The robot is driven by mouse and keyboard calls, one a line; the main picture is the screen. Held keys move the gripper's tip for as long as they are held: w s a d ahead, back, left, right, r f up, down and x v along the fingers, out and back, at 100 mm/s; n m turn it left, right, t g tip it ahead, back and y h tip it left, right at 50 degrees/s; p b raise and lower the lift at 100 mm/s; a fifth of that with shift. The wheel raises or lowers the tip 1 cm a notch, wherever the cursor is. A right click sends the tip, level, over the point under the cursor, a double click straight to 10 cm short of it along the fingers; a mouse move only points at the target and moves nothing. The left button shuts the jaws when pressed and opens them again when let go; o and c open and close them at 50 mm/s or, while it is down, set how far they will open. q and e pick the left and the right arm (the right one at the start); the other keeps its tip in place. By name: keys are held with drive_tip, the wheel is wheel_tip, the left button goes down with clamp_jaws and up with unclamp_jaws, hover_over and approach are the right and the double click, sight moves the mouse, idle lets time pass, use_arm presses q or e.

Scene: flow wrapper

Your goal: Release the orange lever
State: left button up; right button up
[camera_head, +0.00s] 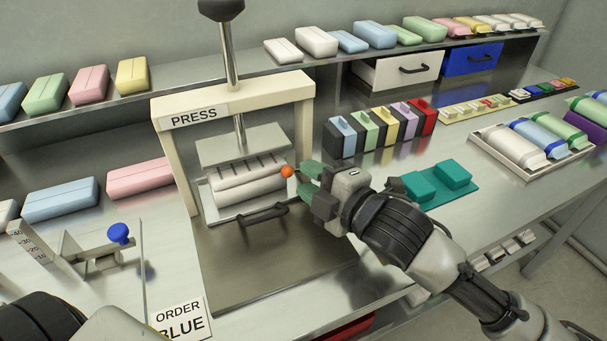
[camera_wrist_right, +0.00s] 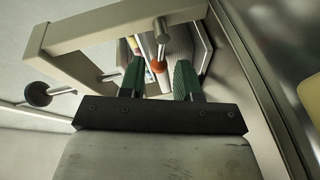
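The orange lever's round knob (camera_head: 287,171) sits at the right side of the white press (camera_head: 304,120), beside its roller-like white parts. It also shows in the right wrist view (camera_wrist_right: 158,66), below a metal rod. My right gripper (camera_head: 308,172), with green fingertips, is just right of the knob and points at it. In the right wrist view my right gripper (camera_wrist_right: 158,82) is open, with the knob showing in the gap and space on both sides of it. Only a part of my left arm shows at the lower left; its gripper is out of view.
The press has a black handle (camera_head: 263,216) in front and a tall post with a black knob (camera_head: 221,8) on top. Colored bins (camera_head: 380,128) and a teal tray (camera_head: 462,192) stand to the right. An order sign (camera_head: 180,322) stands at the front left.

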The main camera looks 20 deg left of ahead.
drive_tip(key=shift+x, duration=1.2)
use_arm(q)
drive_tip(key=shift+w+r, duration=0.1)
drive_tip(key=shift+r, duration=0.25)
use_arm(e)
clamp_jaws()
drive_tip(key=shift+w+d+r+m+y+p, duration=0.1)
drive_tip(key=shift+r+m+y+p, duration=0.1)
drive_tip(key=shift+m+y+p, duration=0.3)
use_arm(q)
drive_tip(key=f, duration=0.1)
drive_tip(key=s+f, duration=0.1)
drive_tip(key=f, duration=0.1)
drive_tip(key=shift+a, duration=0.1)
use_arm(e)
unclamp_jaws()
